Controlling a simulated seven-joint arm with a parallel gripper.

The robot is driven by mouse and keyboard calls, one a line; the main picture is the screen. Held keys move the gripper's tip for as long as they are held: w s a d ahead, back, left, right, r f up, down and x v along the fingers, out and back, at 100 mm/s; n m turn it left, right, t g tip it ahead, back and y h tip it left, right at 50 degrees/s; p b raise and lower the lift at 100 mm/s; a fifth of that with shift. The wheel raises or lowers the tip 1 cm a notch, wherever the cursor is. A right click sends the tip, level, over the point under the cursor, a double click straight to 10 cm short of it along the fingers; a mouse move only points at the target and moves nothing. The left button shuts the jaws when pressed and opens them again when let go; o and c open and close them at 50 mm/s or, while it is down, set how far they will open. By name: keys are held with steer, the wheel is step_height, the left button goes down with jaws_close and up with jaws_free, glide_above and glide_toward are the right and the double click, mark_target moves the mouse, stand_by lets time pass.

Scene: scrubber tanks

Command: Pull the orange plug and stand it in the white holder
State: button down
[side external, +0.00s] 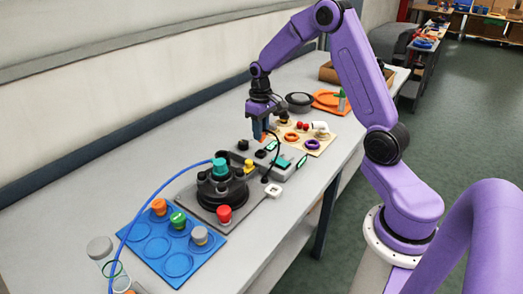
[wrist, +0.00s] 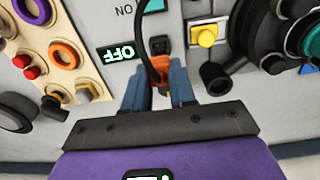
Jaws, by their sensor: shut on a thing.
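My gripper (side external: 264,132) points down over the grey panel, its fingers closed around the orange plug (side external: 264,137). In the wrist view the plug (wrist: 160,65) sits between the blue-grey fingertips (wrist: 159,78), with a black cable looping from it. A small dark fitting (wrist: 159,45) lies just beyond the plug; I cannot tell whether the two are joined. A small white square piece with a dark centre (side external: 273,190), which looks like the white holder, is at the panel's front edge. It is not visible in the wrist view.
A black round housing with a teal cap (side external: 219,167) and a red knob (side external: 224,214) stand left of the gripper. A beige board (side external: 318,148) with rings and a white fitting (side external: 321,128) is to the right. A blue tray (side external: 150,262) lies at front left.

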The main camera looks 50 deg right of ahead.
stand_by(0.3)
steer(key=s+a, duration=0.9)
steer(key=s, duration=0.2)
steer(key=shift+s+a, duration=0.25)
steer(key=shift+s, duration=0.05)
steer(key=shift+f, duration=0.1)
stand_by(0.4)
steer(key=shift+f, duration=3.25)
steer(key=shift+f, duration=0.2)
steer(key=shift+f, duration=0.8)
